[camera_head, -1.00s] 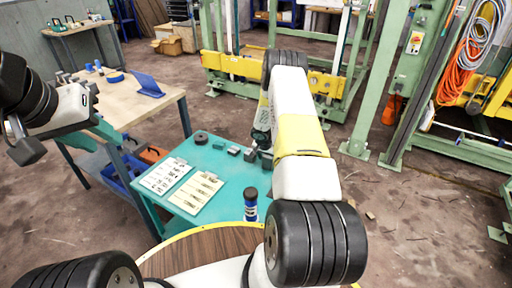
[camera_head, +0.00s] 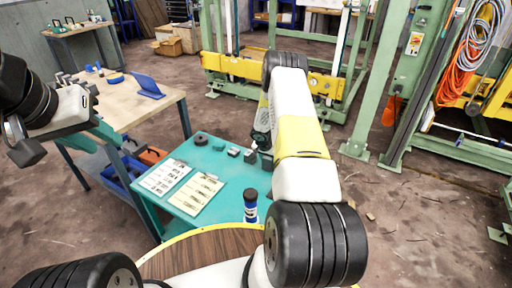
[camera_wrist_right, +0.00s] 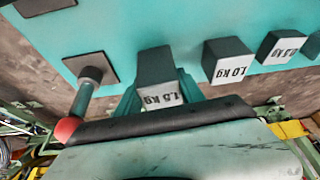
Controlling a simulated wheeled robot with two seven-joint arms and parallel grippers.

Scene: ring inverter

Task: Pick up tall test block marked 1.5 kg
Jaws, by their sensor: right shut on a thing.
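The tall dark block marked 1.5 kg (camera_wrist_right: 157,68) is in the middle of the right wrist view, its white label facing the camera. My right gripper (camera_wrist_right: 160,92) is shut on it. In the head view the right gripper (camera_head: 262,142) is over the far right part of the teal table, mostly hidden by my forearm. I cannot tell whether the block is clear of the table. My left gripper (camera_head: 24,142) is in the air at the far left, away from the blocks, and its jaw opening is unclear.
Blocks marked 1.0 kg (camera_wrist_right: 228,60) and 0.5 kg (camera_wrist_right: 280,48) stand close beside the held block. A dark square plate (camera_wrist_right: 92,66) and a red-knobbed rod (camera_wrist_right: 80,100) are on its other side. The teal table (camera_head: 222,170) also bears clipboards (camera_head: 196,192) and a bottle (camera_head: 250,205).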

